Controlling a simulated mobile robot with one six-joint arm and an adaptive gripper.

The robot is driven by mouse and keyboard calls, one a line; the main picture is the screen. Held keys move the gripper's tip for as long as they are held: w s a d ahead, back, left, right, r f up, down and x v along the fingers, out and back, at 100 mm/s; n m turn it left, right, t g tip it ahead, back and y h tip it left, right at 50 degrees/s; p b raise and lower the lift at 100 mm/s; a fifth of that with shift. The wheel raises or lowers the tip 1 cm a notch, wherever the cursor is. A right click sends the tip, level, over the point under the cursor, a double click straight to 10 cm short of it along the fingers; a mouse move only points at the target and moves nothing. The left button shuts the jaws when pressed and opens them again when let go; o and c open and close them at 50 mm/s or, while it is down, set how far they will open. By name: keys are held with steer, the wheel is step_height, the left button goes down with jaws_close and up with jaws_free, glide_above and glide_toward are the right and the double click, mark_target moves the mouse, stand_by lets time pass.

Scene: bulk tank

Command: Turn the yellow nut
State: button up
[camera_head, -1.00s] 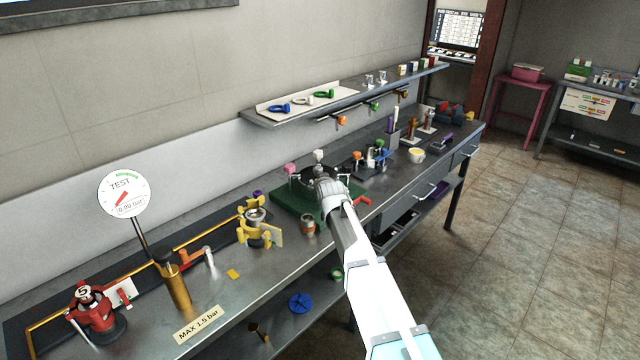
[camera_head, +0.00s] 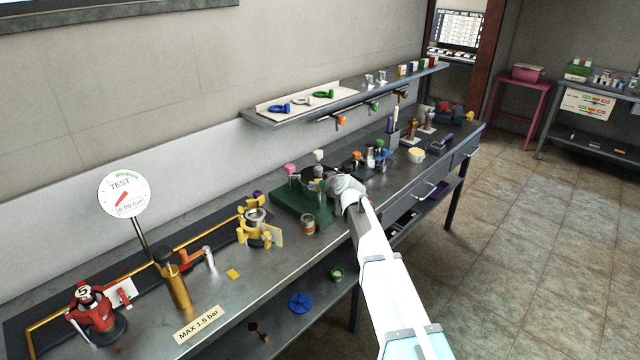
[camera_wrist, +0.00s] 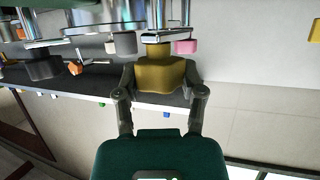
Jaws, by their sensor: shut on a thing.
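In the wrist view, a dull yellow nut (camera_wrist: 160,72) sits between the two dark fingers of my gripper (camera_wrist: 160,85), which is shut on it. Shiny metal parts of a fixture adjoin the nut at the top of that picture. In the head view, my wrist reaches the fixture on a green base plate (camera_head: 287,203) from the right. There my wrist hides the fingertips, and I cannot make out the nut.
A pink knob (camera_head: 290,168) and a white knob (camera_head: 319,156) stand by the fixture. A yellow clamp (camera_head: 254,233) and a copper-coloured fitting (camera_head: 308,224) are to the left on the bench. A shelf (camera_head: 350,92) runs above. The floor at right is clear.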

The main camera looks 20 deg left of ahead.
steer(key=shift+n+g, duration=0.4)
steer(key=shift+g, duration=0.1)
steer(key=n+g+y, duration=0.1)
steer(key=n+g, duration=0.1)
steer(key=n+g+y, duration=0.1)
steer(key=n+g, duration=0.1)
steer(key=shift+w+g+y, duration=0.2)
steer(key=shift+g+y, duration=0.1)
steer(key=n+g, duration=0.4)
steer(key=g, duration=0.1)
steer(key=shift+a+n, duration=0.1)
steer(key=shift+n, duration=0.3)
steer(key=n+g, duration=0.2)
steer(key=n+g+h, duration=0.1)
steer(key=n+g, duration=0.1)
steer(key=g, duration=0.1)
steer(key=shift+n+h, duration=0.3)
steer(key=shift+s+n+g+h, duration=0.25)
steer(key=shift+n+g+h, duration=0.95)
steer(key=shift+n+g, duration=0.25)
steer(key=o, duration=0.9)
steer(key=shift+o, duration=1.3)
